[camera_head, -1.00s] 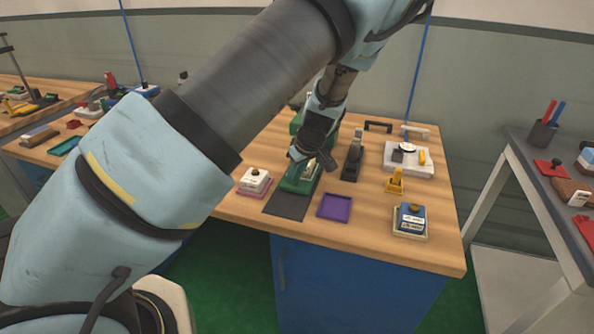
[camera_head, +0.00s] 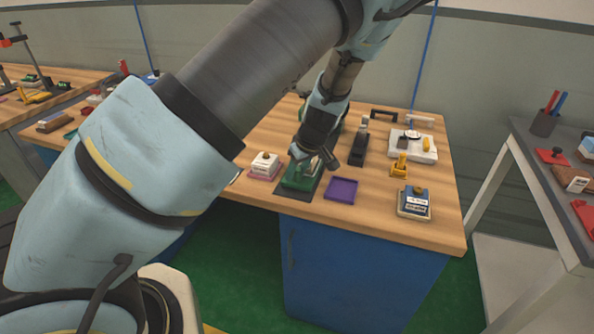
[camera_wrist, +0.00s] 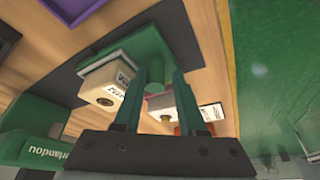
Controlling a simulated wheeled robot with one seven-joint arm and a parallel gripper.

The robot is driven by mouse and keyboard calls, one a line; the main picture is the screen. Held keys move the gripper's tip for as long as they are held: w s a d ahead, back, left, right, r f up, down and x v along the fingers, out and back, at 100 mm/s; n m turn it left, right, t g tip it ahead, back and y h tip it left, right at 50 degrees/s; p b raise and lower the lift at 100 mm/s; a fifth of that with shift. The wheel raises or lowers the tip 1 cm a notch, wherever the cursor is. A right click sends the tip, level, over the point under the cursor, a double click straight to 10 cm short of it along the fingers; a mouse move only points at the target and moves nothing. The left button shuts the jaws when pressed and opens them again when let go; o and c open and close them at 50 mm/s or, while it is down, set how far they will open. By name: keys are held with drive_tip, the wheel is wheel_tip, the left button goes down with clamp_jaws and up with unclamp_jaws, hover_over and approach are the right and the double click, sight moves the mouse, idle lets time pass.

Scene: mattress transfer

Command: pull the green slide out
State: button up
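The green slide (camera_head: 298,180) sits near the front edge of the light wood table, over a dark mat (camera_head: 284,212). In the wrist view the slide (camera_wrist: 110,58) shows as a green plate with a post and a cream labelled block under my fingers. My gripper (camera_head: 310,160) is at the slide from above and behind. In the wrist view my gripper (camera_wrist: 160,72) has its two teal fingers on either side of the green post and looks shut on it. Part of the green machine behind is hidden by my arm.
A purple tray (camera_head: 341,190) lies just right of the slide. A white block on a pink base (camera_head: 264,166) stands to its left. A black stapler-like tool (camera_head: 359,148), a yellow piece (camera_head: 400,166) and a blue-and-white box (camera_head: 414,203) stand further right.

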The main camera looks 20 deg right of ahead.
drive_tip(key=a+b+v, duration=0.1)
drive_tip(key=v, duration=0.9)
drive_tip(key=shift+s+d+r+b, duration=0.2)
drive_tip(key=shift+d+r+b, duration=0.15)
drive_tip(key=shift+d, duration=0.15)
drive_tip(key=w+a+g, duration=0.3)
drive_tip(key=a, duration=1.3)
drive_tip(key=s+a+r+m, duration=0.2)
drive_tip(key=s+a, duration=0.1)
drive_tip(key=a, duration=0.6)
drive_tip(key=s+a+r+m+h, duration=0.1)
drive_tip(key=s+a+r, duration=0.1)
drive_tip(key=a, duration=0.7)
drive_tip(key=shift+s+a+r+m, duration=0.3)
drive_tip(key=shift+s+r+m, duration=0.1)
drive_tip(key=shift+s, duration=0.15)
